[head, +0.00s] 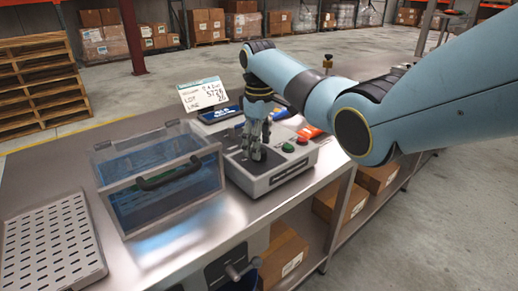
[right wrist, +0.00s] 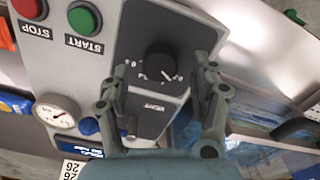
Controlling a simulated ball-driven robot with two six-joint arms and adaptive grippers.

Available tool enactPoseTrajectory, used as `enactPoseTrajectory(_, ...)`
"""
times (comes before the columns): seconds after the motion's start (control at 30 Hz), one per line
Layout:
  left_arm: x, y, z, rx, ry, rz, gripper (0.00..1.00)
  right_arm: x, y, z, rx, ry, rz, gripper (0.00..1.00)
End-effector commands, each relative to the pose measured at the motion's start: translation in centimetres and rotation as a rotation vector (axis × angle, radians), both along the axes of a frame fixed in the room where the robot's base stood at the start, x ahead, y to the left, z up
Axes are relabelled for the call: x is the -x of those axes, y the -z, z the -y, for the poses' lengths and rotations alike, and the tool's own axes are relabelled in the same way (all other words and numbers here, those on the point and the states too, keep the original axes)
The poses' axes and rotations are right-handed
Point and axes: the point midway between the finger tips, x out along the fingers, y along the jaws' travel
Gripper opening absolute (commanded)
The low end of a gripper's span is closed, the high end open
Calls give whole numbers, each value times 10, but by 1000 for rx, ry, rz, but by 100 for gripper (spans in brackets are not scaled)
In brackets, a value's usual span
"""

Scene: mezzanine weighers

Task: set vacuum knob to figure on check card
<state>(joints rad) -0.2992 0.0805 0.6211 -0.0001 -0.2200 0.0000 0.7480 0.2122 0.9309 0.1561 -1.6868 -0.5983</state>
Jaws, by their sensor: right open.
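The black vacuum knob (right wrist: 160,62) sits on a dark panel with a white scale around it in the right wrist view. Its pale mark points to the lower right. My right gripper (right wrist: 158,82) is open, its fingers on either side of the knob and apart from it. In the head view my right gripper (head: 258,148) hangs over the grey control unit (head: 290,172) and hides the knob. The check card (head: 203,94) stands behind the unit. Its top line starts with VACUUM and seems to read 0.4, small and blurred. My left gripper is not in view.
A red STOP button (right wrist: 28,8), a green START button (right wrist: 84,17) and a round gauge (right wrist: 58,112) share the unit's face. A clear-lidded box (head: 160,175) stands close left. A perforated tray (head: 50,245) lies at the bench's left end.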

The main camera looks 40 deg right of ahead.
Motion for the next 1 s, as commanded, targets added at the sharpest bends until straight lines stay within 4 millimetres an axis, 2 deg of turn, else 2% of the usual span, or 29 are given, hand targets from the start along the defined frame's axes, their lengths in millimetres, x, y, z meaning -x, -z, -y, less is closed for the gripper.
enactPoseTrajectory(0.1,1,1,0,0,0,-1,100,0,14,0,0,-1,1,62)
enactPoseTrajectory(0.2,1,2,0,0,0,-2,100,0,19,0,0,-1,1,62)
enactPoseTrajectory(0.47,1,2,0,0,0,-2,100,0,21,0,0,0,2,62)
enactPoseTrajectory(0.57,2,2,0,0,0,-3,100,0,21,0,0,0,2,52)
enactPoseTrajectory(0.9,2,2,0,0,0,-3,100,0,20,0,0,0,1,7)
enactPoseTrajectory(1.0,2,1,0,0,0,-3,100,0,20,0,0,1,1,7)
